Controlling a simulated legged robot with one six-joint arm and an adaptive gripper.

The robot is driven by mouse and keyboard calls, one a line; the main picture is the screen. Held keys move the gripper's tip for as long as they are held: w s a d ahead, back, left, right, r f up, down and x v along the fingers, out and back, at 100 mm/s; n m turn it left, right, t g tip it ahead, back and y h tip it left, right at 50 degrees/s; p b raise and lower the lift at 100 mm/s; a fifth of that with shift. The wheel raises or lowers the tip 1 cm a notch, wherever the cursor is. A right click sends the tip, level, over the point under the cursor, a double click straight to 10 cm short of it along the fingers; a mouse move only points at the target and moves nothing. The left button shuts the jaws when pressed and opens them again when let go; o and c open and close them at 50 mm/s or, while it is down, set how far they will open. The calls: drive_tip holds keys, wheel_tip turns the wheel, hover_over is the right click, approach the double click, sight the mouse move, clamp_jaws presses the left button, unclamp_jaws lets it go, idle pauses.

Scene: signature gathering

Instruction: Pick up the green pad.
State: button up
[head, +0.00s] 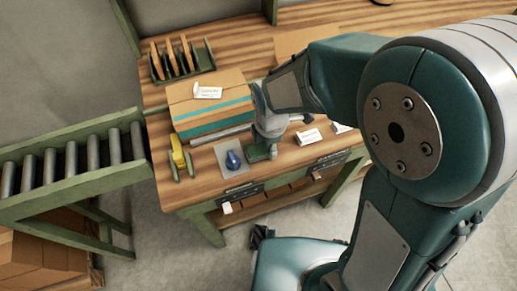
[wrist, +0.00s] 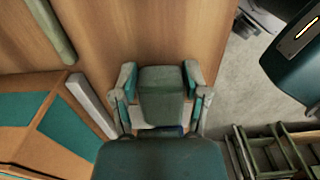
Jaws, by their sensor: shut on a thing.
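The green pad (wrist: 162,97) is a dull green block between the two fingers of my gripper (wrist: 160,78) in the wrist view. The fingers press on its left and right sides. In the head view my gripper (head: 268,138) points down near the front of the wooden table, and part of the pad (head: 257,153) shows at its lower end. I cannot tell whether the pad touches the tabletop. My gripper hides the rest of it in the head view.
A cardboard box (head: 207,104) with teal stripes stands just left of my gripper. White cards (head: 309,137) lie to the right. A roller conveyor (head: 70,163) adjoins the table's left.

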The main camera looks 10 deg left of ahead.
drive_tip(key=shift+r, duration=0.5)
drive_tip(key=s+d+r, duration=0.8)
drive_tip(key=s+r, duration=0.3)
drive_tip(key=r, duration=0.1)
drive_tip(key=shift+s, duration=0.35)
